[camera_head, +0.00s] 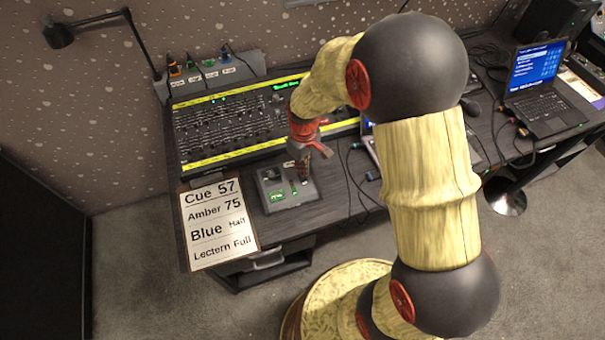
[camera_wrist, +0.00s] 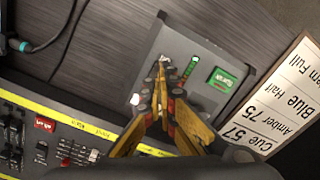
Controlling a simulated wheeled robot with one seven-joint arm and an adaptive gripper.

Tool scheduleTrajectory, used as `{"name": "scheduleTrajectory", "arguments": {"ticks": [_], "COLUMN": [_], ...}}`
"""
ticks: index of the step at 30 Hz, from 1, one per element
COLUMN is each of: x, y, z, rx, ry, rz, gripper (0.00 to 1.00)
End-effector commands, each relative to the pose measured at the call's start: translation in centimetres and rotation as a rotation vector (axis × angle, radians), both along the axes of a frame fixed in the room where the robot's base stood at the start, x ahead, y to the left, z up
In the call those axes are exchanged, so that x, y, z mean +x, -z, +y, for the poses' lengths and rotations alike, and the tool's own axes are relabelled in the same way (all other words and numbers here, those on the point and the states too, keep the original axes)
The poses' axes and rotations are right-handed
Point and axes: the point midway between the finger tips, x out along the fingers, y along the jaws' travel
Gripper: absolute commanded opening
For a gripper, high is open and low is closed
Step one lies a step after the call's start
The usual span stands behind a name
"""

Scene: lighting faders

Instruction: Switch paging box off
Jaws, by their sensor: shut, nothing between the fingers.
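The paging box is most likely the small grey box (camera_head: 273,206) on the desk in front of the mixing console. In the wrist view the grey box (camera_wrist: 205,45) shows a lit green square (camera_wrist: 222,80), a strip of green lights (camera_wrist: 190,66) and a small pale fitting (camera_wrist: 163,59), which may be its switch. My gripper (camera_head: 304,178) points down over the box's right part. In the wrist view my gripper (camera_wrist: 162,78) is shut and empty, its tips close to the pale fitting. Contact and the switch's position cannot be told.
A cue sheet (camera_head: 217,224) lies left of the box. The fader console (camera_head: 225,130) with yellow strips stands behind it. A laptop (camera_head: 540,100) stands at the right, with cables (camera_head: 355,165) across the desk between.

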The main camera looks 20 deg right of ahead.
Motion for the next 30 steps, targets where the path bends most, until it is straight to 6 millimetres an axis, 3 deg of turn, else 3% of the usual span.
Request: {"name": "scheduleTrajectory", "arguments": {"ticks": [30], "x": [0.01], "y": [0.91], "z": [0.00], "rx": [0.000], "ry": [0.000], "rz": [0.000], "gripper": [0.00]}}
